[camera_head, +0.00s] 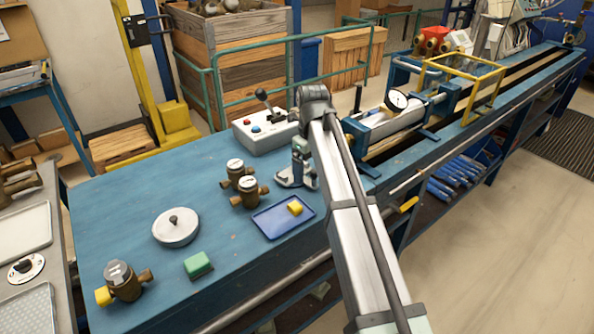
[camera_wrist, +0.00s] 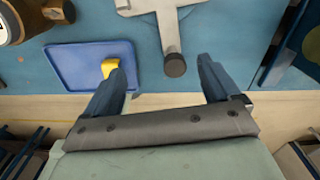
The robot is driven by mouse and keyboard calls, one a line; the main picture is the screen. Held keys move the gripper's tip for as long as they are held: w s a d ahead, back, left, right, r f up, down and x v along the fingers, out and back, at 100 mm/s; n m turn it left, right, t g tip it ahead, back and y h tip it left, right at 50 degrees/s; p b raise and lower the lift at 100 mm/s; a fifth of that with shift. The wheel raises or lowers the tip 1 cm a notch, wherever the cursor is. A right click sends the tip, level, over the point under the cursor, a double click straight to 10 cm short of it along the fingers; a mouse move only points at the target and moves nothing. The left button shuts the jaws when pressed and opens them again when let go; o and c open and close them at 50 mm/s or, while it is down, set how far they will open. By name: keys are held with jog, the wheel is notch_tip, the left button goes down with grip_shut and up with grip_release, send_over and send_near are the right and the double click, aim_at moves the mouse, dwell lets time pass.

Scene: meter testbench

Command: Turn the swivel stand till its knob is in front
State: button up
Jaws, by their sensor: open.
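The swivel stand (camera_wrist: 168,28) is a pale grey metal piece at the top middle of the wrist view. A bar of it runs towards the bench's front edge and ends in a dark round knob (camera_wrist: 175,65). The rest of the stand is cut off by the frame's top. My gripper (camera_wrist: 160,70) is open, its two dark blue fingers spread wide. The knob shows between the fingertips, closer to the right one; contact is not visible. In the head view, my arm hides most of the gripper and part of the grey stand area (camera_head: 284,180).
A blue tray (camera_head: 268,229) with a yellow block (camera_head: 295,208) lies left of the stand. Brass meters (camera_head: 249,193) and a button box (camera_head: 262,130) stand nearby. A round lidded disc (camera_head: 175,228) and a green block (camera_head: 198,265) lie farther left. The bench (camera_head: 130,205) is bare between them.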

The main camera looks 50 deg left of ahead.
jog(key=shift+r, duration=2.5)
